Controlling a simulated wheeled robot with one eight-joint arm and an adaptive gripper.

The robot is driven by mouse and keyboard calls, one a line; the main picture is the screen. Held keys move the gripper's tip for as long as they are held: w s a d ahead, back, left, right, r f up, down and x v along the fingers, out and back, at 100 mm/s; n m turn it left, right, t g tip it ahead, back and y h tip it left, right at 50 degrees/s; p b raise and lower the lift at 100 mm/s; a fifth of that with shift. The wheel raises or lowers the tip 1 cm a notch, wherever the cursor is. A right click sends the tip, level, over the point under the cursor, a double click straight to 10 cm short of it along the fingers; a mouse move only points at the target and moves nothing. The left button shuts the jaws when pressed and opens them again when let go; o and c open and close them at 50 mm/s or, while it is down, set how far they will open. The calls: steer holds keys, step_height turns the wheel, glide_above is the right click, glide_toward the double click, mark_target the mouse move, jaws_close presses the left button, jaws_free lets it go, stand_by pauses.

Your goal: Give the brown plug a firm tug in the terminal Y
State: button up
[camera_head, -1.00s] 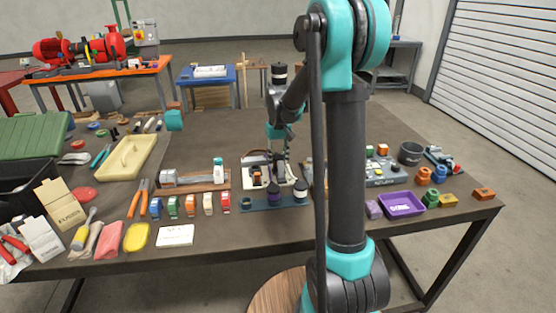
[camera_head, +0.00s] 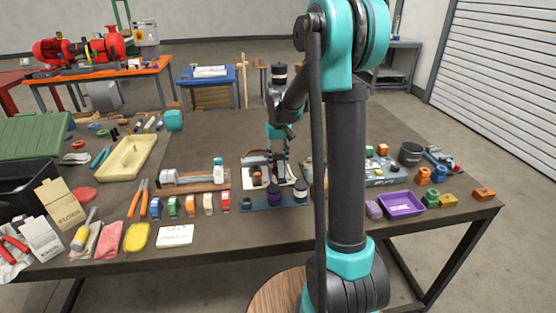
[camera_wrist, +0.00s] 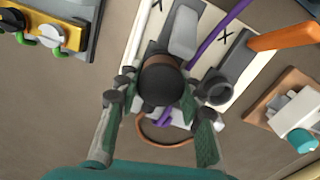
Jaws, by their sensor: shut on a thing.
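The brown plug (camera_wrist: 162,80) shows in the wrist view as a dark round body with a brown band. It stands over a white terminal board (camera_wrist: 140,32) with dark marks on it. My gripper (camera_wrist: 160,88) is shut on the plug, one finger on each side. The plug hides the terminal under it, so I cannot tell how deep it sits. A thin brown cord (camera_wrist: 160,144) loops below the plug. In the head view my gripper (camera_head: 278,155) is low over the terminal board (camera_head: 255,157), and the held plug is not clear there.
A purple cord (camera_wrist: 215,38) crosses the board beside the plug. A blue rack (camera_head: 255,207) with dark bottles stands in front.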

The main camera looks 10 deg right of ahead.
steer(key=shift+f, duration=0.1)
steer(key=o, duration=1.3)
steer(key=shift+c, duration=0.2)
